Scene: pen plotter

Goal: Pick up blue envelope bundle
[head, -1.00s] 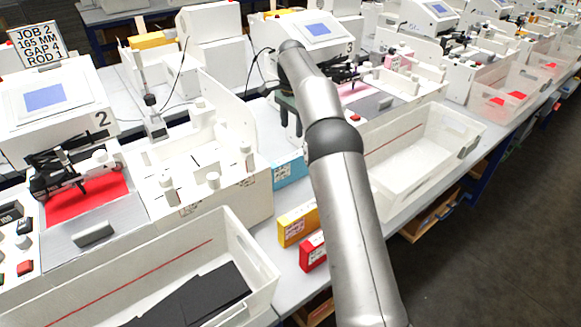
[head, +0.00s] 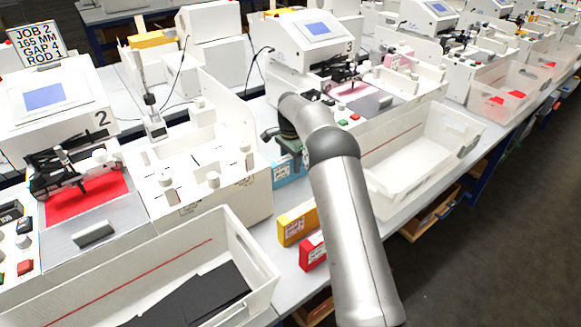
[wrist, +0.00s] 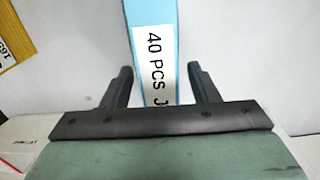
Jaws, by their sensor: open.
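The blue envelope bundle (head: 288,169) stands on the bench between the white box of machine 2 and machine 3, beyond the yellow bundle. In the wrist view the blue bundle (wrist: 150,12) shows as a narrow blue edge with a white label reading "40 PCS". My gripper (wrist: 160,80) is open, with one dark finger on each side of the blue bundle and a gap showing on both sides. In the head view my gripper (head: 293,148) is over the bundle and partly hides it. I cannot tell whether the fingers touch it.
A yellow bundle (head: 297,224) and a red bundle (head: 313,250) stand nearer on the bench. The white box of machine 2 (head: 235,203) is close on the left. An empty white bin (head: 420,160) is on the right. The yellow bundle's edge (wrist: 15,35) shows upper left in the wrist view.

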